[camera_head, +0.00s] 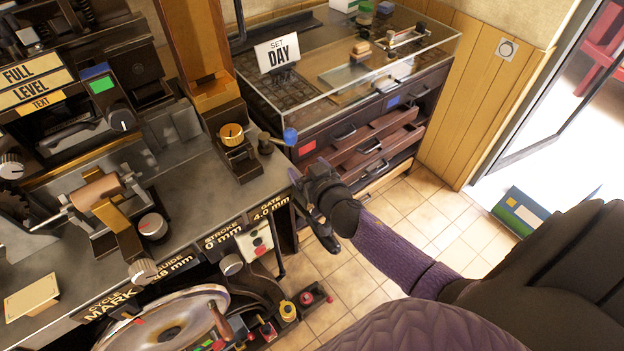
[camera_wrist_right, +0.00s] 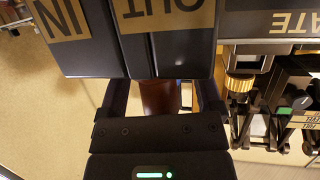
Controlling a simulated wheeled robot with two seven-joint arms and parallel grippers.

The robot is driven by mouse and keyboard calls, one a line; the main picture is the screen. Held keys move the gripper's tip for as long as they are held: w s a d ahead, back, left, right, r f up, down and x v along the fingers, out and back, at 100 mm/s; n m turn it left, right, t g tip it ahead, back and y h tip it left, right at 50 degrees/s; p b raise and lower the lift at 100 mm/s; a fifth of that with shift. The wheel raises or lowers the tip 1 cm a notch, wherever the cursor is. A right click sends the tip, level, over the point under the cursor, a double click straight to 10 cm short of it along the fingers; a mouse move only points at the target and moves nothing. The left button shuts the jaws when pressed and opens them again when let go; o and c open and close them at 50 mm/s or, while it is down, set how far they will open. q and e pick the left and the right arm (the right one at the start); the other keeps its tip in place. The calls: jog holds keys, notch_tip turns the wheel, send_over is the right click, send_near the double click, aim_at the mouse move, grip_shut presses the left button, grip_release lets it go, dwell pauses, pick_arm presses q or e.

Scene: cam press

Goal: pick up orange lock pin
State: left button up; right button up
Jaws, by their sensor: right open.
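I cannot single out the orange lock pin with certainty. An orange-gold ribbed knob (camera_head: 231,134) sits on a dark block at the right end of the press bench in the head view. My right gripper (camera_head: 312,200) is beside the bench's right edge, to the lower right of that knob and apart from it. In the right wrist view my right gripper (camera_wrist_right: 160,105) is open, with a brown cylinder (camera_wrist_right: 159,97) visible between its fingers; I cannot tell whether it touches them. Dark panels marked IN and OUT (camera_wrist_right: 165,40) hide part of the fingers. My left gripper is not in view.
A blue ball-ended lever (camera_head: 290,136) stands near the right gripper. A glass-topped cabinet (camera_head: 345,85) with open drawers (camera_head: 375,145) stands behind. A handwheel (camera_head: 165,325) and small coloured knobs are at the bottom.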

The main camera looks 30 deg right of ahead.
grip_shut()
dwell(0.3)
